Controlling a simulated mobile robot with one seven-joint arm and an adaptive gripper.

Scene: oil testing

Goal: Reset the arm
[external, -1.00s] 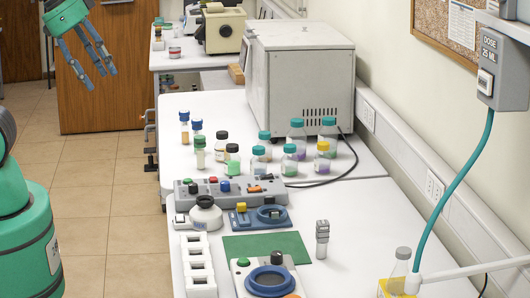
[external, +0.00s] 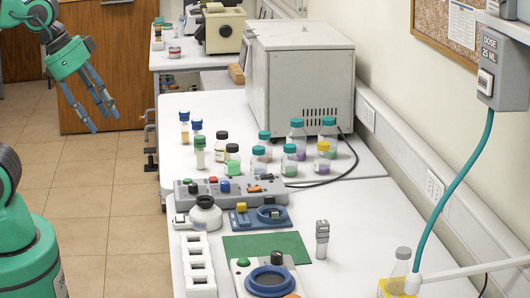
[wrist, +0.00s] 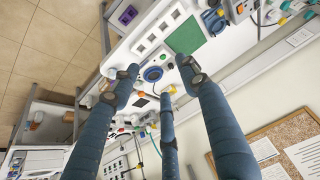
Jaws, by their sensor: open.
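My gripper (external: 97,108) is open and empty, with its blue-grey fingers spread and pointing down. In the external view it hangs in the air at the upper left, over the tiled floor, left of the benches and touching nothing. My green arm reaches into the picture from the left edge. In the wrist view the fingers (wrist: 163,85) are spread wide, with the bench far beyond them and nothing between them.
The near bench (external: 345,238) holds a white rack (external: 197,265), a green mat (external: 266,246), a blue-ringed device (external: 270,281) and a grey button panel (external: 228,191). Several bottles (external: 290,160) stand before a large white box (external: 300,75). Floor left of the benches is clear.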

